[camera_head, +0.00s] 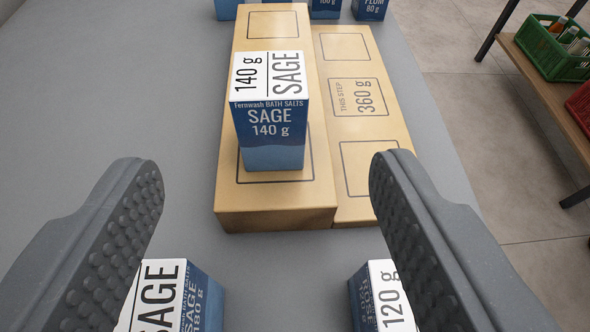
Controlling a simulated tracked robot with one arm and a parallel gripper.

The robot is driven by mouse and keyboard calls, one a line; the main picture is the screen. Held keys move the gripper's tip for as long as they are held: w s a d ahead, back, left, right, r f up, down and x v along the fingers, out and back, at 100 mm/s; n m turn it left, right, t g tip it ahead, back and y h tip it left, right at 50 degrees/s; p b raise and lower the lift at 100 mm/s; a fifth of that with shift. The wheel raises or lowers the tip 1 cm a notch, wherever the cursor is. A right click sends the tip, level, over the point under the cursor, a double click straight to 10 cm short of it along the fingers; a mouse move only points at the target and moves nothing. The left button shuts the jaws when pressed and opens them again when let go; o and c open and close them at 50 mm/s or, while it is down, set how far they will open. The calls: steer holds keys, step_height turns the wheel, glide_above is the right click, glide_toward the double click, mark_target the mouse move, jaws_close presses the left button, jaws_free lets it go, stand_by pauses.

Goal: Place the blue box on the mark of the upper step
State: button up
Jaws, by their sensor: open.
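A wooden two-level stand lies ahead. Its taller upper step (230,195) is on the left, with an outlined mark at the near end and another at the far end. The blue box (272,155), white-topped and labelled "SAGE 140 g", stands upright on the near mark, inside the visible part of its outline; it hides the middle of this step. The lower step (330,70) on the right has outlined marks, one printed "THIS STEP 360 g". My gripper (263,165) is open, its fingers apart on the near side of the box, with nothing between them.
A "SAGE 180 g" box (203,300) is partly behind the left finger, and a "120 g" box (362,300) partly behind the right finger. Several blue boxes (370,8) stand beyond the stand. The grey counter (110,90) is clear at left. A green crate (545,55) sits on a shelf at right.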

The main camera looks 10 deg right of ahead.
steer(key=shift+s, duration=0.1)
steer(key=w+d+r+t+y, duration=0.1)
steer(key=w+d+r+y, duration=0.15)
steer(key=w+r, duration=0.7)
steer(key=w+d+r+y, duration=0.15)
steer(key=r+y, duration=0.25)
steer(key=r, duration=1.2)
steer(key=d+r, duration=0.6)
steer(key=r, duration=0.4)
steer(key=s+d+r+h, duration=0.1)
steer(key=s+d+r, duration=0.3)
steer(key=d, duration=0.5)
steer(key=s+d+r+h, duration=0.2)
steer(key=s+d+r, duration=0.3)
steer(key=d+r, duration=0.4)
steer(key=s+d+r+n+t+h, duration=0.1)
steer(key=s+d+r+h, duration=0.1)
steer(key=s+d+r, duration=0.3)
steer(key=d+r, duration=0.1)
steer(key=d, duration=0.3)
steer(key=shift+s+d+r, duration=0.15)
steer(key=shift+s, duration=0.1)
